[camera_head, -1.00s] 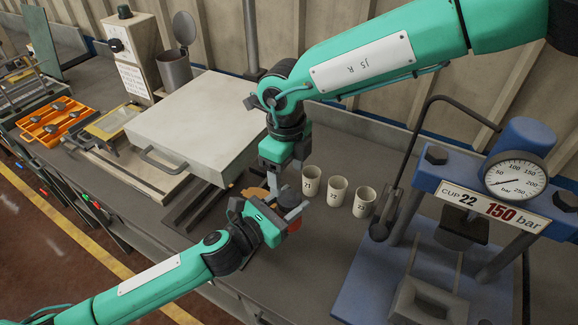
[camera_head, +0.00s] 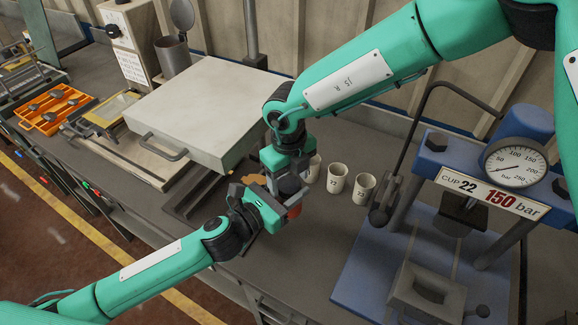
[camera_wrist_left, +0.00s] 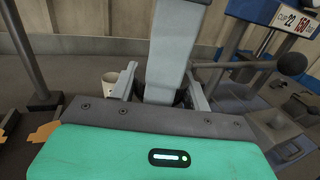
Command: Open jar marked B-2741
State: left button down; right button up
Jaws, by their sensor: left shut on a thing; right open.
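My left gripper (camera_head: 278,206) is shut on a small jar with a reddish-brown body (camera_head: 294,211), above the bench; the grippers hide most of it. I cannot read any marking on it, so B-2741 is not confirmed. My right gripper (camera_head: 290,188) points down from above, right over the left gripper's fingers, and is open around or just above the jar's top. In the left wrist view, the left fingers (camera_wrist_left: 165,85) stand either side of a grey part of my right gripper (camera_wrist_left: 178,45), with a dark shape low between them.
Cups (camera_head: 337,178) numbered on their fronts stand behind the grippers, one partly hidden. A blue press (camera_head: 440,170) with a gauge stands at right. A pale lidded box (camera_head: 200,110) and an orange tray (camera_head: 50,122) are at left. The bench front is clear.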

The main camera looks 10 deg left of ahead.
jog(key=shift+f, duration=0.2)
jog(key=shift+c, duration=0.2)
jog(key=c, duration=1)
jog(key=shift+o, duration=0.3)
jog(key=shift+s+n, duration=0.1)
jog(key=shift+n, duration=0.5)
jog(key=shift+d+n, duration=0.1)
jog(key=shift+n, duration=1)
jog(key=shift+c, duration=0.2)
jog(key=o, duration=1.1)
jog(key=shift+r, duration=2.3)
